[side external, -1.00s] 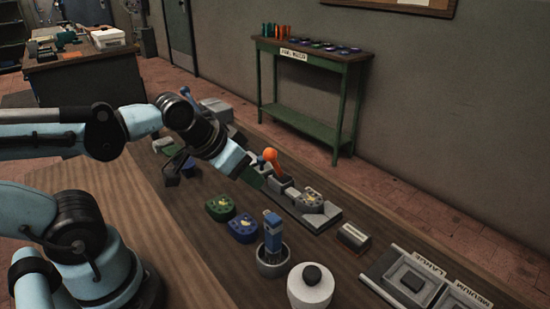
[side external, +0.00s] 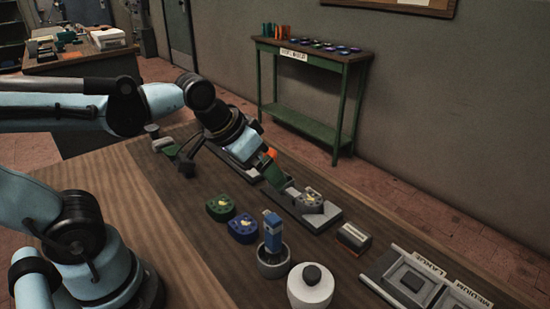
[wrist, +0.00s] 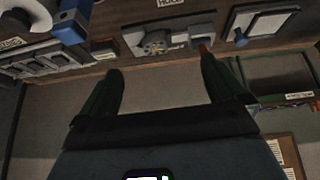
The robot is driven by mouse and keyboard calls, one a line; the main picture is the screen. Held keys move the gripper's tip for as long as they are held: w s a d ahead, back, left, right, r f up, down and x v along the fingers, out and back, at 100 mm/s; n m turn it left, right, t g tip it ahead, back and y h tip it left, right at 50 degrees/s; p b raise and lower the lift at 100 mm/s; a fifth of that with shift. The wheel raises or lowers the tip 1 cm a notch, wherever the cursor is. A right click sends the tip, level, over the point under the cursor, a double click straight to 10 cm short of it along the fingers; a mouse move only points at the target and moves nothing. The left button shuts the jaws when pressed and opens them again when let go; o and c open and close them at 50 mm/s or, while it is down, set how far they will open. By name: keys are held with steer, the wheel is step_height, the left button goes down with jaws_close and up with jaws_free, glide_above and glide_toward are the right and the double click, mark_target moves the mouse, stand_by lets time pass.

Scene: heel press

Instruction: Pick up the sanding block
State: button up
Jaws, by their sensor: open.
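The heel press (side external: 312,202) with its orange knob (side external: 271,153) is close by my gripper. Green (side external: 220,208) and blue (side external: 243,228) pieces, a blue-handled tool in a cup (side external: 272,262), a white jar (side external: 310,288) and labelled trays (side external: 412,283) stand nearer.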

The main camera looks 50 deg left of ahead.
steer(key=w+d+r+g, duration=0.2)
steer(key=w+d+g, duration=0.1)
steer(key=w+d, duration=0.45)
steer(key=g, duration=0.3)
glide_toward(355, 233)
steer(key=f, duration=0.5)
steer(key=shift+w+d, duration=0.1)
steer(key=shift+d, duration=0.25)
steer(key=shift+a+f, duration=0.1)
steer(key=shift+f, duration=1.25)
steer(key=shift+a+f, duration=0.15)
steer(key=shift+f, duration=1.25)
steer(key=c, duration=1.1)
steer(key=shift+r, duration=0.1)
